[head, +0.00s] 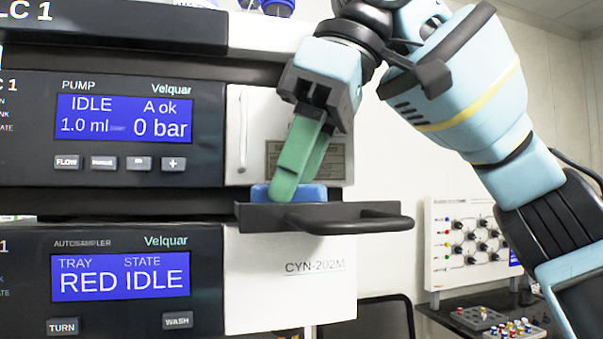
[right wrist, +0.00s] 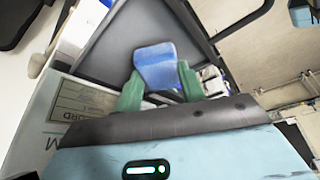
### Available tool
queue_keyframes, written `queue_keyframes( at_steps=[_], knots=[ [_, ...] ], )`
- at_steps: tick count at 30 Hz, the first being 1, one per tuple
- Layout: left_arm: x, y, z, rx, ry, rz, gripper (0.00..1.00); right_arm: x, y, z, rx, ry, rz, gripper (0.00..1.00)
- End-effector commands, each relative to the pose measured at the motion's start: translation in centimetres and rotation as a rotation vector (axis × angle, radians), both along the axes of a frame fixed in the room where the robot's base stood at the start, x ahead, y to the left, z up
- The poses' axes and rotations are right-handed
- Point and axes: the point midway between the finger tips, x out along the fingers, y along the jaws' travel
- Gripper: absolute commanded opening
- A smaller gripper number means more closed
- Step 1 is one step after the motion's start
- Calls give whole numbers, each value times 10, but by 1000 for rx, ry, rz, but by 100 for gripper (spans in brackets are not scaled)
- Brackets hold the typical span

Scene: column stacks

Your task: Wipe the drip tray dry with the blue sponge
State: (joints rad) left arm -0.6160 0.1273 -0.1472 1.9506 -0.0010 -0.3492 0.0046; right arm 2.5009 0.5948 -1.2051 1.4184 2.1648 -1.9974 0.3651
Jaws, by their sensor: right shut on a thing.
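The blue sponge (head: 312,193) is between the green fingers of my right gripper (head: 292,192), which points down over the drip tray. In the right wrist view the sponge (right wrist: 156,66) shows between the two fingertips (right wrist: 157,84), and the gripper is shut on it. The drip tray (head: 262,216) is a dark grey tray with a bar handle at its right, sticking out from the instrument stack. In the head view the sponge shows above the tray's front wall, which hides its lower edge. The tray floor (right wrist: 118,38) looks dark grey in the right wrist view. My left gripper is not in view.
The pump module (head: 205,130) is above the tray and the autosampler module (head: 205,295) below it, both close on the left. The tray handle (head: 350,224) juts out to the right. A bench (head: 450,322) with racks of coloured caps stands at the lower right.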

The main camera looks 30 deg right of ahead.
Motion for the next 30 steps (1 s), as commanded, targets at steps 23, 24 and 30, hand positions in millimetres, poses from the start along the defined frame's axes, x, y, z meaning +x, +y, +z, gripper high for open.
queue_keyframes(
  at_steps=[23,24,30],
  knots=[
    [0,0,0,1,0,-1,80,-1,0,56,0,-3,-1,15],
    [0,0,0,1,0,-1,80,-1,0,56,0,-3,-1,15],
    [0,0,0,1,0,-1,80,-1,0,56,0,-3,-1,15]
  ],
)
